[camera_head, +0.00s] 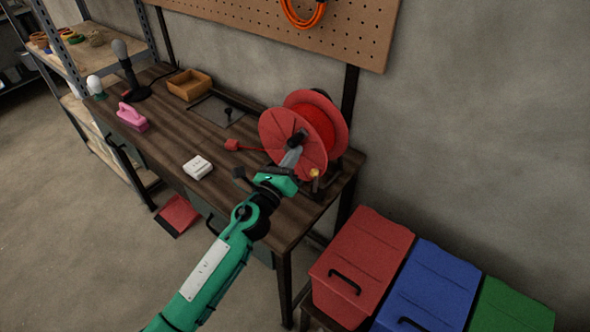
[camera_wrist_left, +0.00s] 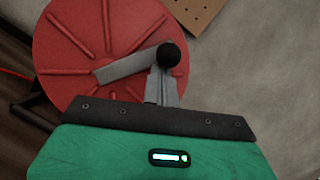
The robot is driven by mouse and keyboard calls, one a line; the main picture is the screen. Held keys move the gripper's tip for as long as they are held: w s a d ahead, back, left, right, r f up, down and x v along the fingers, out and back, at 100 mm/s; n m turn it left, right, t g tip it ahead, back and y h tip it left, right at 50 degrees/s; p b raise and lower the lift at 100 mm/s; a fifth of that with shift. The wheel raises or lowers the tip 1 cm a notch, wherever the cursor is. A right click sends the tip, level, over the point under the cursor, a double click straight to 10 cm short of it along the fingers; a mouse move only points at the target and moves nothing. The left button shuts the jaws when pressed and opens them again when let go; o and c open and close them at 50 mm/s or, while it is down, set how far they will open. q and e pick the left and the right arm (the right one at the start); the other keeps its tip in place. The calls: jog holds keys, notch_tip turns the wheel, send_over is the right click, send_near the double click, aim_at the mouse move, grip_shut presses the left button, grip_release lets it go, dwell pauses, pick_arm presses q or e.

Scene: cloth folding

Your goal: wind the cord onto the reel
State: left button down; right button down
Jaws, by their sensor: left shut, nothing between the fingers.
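The red reel (camera_head: 296,120) stands on the right end of the wooden workbench (camera_head: 160,135), with red cord (camera_head: 319,125) wound between its two discs. A length of cord runs left from the reel to a red plug (camera_head: 232,145) on the bench. My left gripper (camera_head: 296,146) is shut at the reel's near disc, right by the black knob of its crank. In the left wrist view the fingers (camera_wrist_left: 162,86) meet just below the black knob (camera_wrist_left: 169,55), with nothing seen between them; whether they touch it I cannot tell. The grey crank arm (camera_wrist_left: 124,68) points left from the knob. My right gripper is not in view.
A white box (camera_head: 198,168), a pink brush (camera_head: 132,117), a tan tray (camera_head: 189,85) and a dark lamp (camera_head: 127,68) are on the bench. Red (camera_head: 362,258), blue (camera_head: 428,285) and green bins stand at right. A pegboard (camera_head: 345,25) hangs behind.

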aim_at(284, 122)
pick_arm(q)
jog(key=w+a+r+n+y+p, duration=0.1)
jog(key=n+p, duration=0.1)
jog(key=n, duration=0.1)
jog(key=w+a+r+n+y+p, duration=0.1)
jog(key=n+p, duration=0.2)
jog(key=n, duration=0.1)
jog(key=w+a+n+y+p, duration=0.1)
jog(key=a+n+p, duration=0.1)
jog(key=n+p, duration=0.1)
jog(key=shift+r+n+g, duration=0.3)
jog(key=shift+r+g, duration=0.1)
jog(key=shift+w+a, duration=0.2)
jog(key=shift+a, duration=0.15)
jog(key=shift+f, duration=0.1)
jog(key=shift+a, duration=0.15)
